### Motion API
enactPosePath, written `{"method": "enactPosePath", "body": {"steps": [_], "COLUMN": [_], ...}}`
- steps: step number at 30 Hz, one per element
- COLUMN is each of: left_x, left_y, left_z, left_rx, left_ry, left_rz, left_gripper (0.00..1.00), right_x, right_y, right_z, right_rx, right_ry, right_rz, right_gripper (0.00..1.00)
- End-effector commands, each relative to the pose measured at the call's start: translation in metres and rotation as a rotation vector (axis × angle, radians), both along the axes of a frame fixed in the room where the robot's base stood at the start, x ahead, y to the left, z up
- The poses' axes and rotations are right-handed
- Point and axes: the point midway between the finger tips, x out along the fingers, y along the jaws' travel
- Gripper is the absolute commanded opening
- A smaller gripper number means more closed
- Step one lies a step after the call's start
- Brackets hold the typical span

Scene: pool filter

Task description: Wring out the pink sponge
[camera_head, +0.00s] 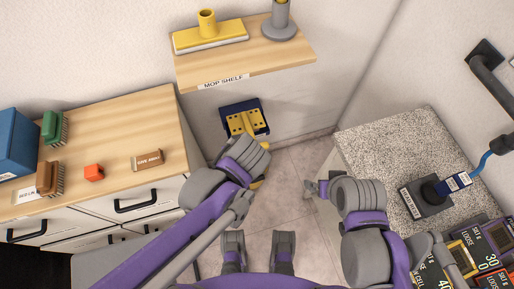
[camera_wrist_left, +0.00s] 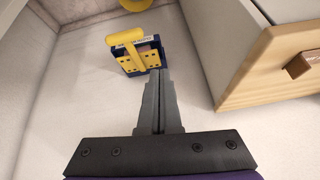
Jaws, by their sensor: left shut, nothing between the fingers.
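A blue wringer with a yellow perforated plate (camera_head: 243,120) stands low against the wall below the mop shelf. It also shows in the left wrist view (camera_wrist_left: 132,62), with a yellow bar handle (camera_wrist_left: 126,37) across its top.
A mop shelf (camera_head: 285,54) holds a yellow mop head (camera_head: 210,37) and a grey stand (camera_head: 279,27). A wooden-topped cabinet (camera_head: 120,115) with brushes and small blocks is at left. A speckled counter (camera_head: 390,135) is at right. Tiled floor (camera_head: 285,200) is free between them.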

Motion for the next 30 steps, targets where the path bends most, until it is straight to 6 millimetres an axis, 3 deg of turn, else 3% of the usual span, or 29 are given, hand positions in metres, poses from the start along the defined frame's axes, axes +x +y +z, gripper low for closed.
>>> {"method": "enactPosePath", "body": {"steps": [1,3,6,9,14,27,30], "left_x": [0.007,0.014,0.019,0.022,0.031,0.085,0.081], "left_y": [-0.025,-0.049,-0.072,-0.083,-0.081,-0.062,-0.064], "left_z": [-0.019,-0.029,-0.036,-0.039,-0.049,-0.120,-0.136], "left_rx": [-0.001,-0.007,-0.021,-0.031,-0.031,-0.032,-0.033], "left_ry": [-0.031,-0.079,-0.131,-0.158,-0.164,-0.162,-0.162], "left_rz": [0.007,0.036,0.066,0.082,0.091,0.091,0.087], "left_gripper": [0.00,0.00,0.00,0.00,0.00,0.00,0.00], "right_x": [-0.001,-0.001,0.000,0.000,0.000,0.001,0.002], "right_y": [0.000,0.000,0.000,0.000,0.000,0.000,0.000], "right_z": [-0.020,-0.031,-0.040,-0.044,-0.048,-0.084,-0.091], "right_rx": [0.000,0.000,0.000,0.000,0.000,0.000,0.000], "right_ry": [0.006,0.010,0.013,0.014,0.016,0.028,0.031], "right_rz": [0.000,0.000,0.000,0.000,0.000,0.000,0.000], "right_gripper": [1.00,1.00,1.00,1.00,1.00,1.00,1.00]}}
